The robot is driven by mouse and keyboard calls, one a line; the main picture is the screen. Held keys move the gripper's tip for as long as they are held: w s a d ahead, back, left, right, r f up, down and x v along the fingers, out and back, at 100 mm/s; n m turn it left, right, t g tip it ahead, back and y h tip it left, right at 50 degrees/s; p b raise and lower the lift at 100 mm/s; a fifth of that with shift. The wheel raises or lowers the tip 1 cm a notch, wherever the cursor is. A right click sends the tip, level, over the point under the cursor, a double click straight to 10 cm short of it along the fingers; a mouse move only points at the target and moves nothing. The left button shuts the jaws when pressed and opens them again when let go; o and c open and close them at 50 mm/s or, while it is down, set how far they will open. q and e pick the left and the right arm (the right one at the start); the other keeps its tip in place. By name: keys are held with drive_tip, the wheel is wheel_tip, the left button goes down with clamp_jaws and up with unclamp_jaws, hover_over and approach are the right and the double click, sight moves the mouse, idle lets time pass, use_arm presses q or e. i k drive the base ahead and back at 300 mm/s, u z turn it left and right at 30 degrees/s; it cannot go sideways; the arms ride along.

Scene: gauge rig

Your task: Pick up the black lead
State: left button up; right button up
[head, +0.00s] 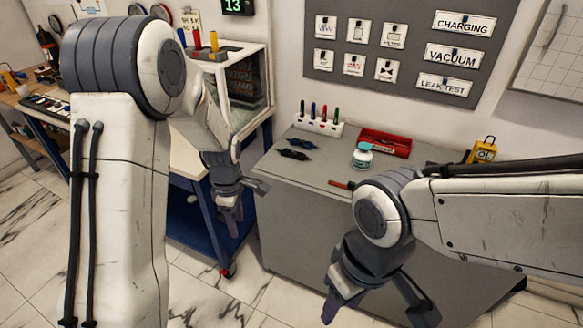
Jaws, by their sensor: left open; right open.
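Two small dark pieces lie on the grey bench top, left of centre: a nearer one (293,154) and a farther one (301,143). Either could be the black lead; they are too small to tell which. A red piece (341,185) lies at the bench's front, partly hidden by my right arm. My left gripper (244,202) is open and empty, in front of the bench's left end and apart from the dark pieces. My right gripper (380,312) is open and empty, low in front of the bench, well away from them.
The grey bench (310,205) also holds a white rack of coloured markers (318,124), a jar (362,156), a red tray (384,143) and a yellow device (482,150). A clear-sided cabinet (243,85) stands left of the bench. The bench's front left top is clear.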

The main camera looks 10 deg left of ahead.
sight(293, 154)
drive_tip(key=u, duration=0.7)
drive_tip(key=i, duration=0.95)
drive_tip(key=z, duration=0.6)
drive_tip(key=i, duration=0.55)
drive_tip(key=z, duration=0.65)
